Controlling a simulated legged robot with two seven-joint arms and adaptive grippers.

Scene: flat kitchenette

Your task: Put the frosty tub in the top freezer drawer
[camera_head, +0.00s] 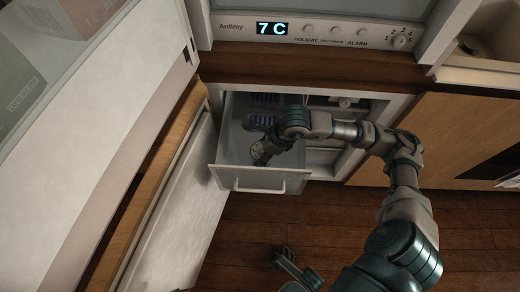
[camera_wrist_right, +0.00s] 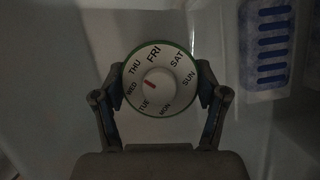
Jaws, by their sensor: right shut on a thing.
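The frosty tub (camera_wrist_right: 153,80) shows from above in the right wrist view as a round white lid with a green rim, weekday names and a central knob. My right gripper (camera_wrist_right: 158,92) is shut on it, one finger on each side. In the head view my right gripper (camera_head: 262,152) reaches down inside the pulled-out top freezer drawer (camera_head: 232,150). The tub cannot be made out there, and whether it touches the drawer floor is unclear.
A blue and white ice tray (camera_wrist_right: 272,45) lies in the drawer beside the tub. The freezer door (camera_head: 180,220) stands open at the left. A control panel (camera_head: 310,30) reading 7 C is above. Wooden cabinets (camera_head: 450,130) are at the right.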

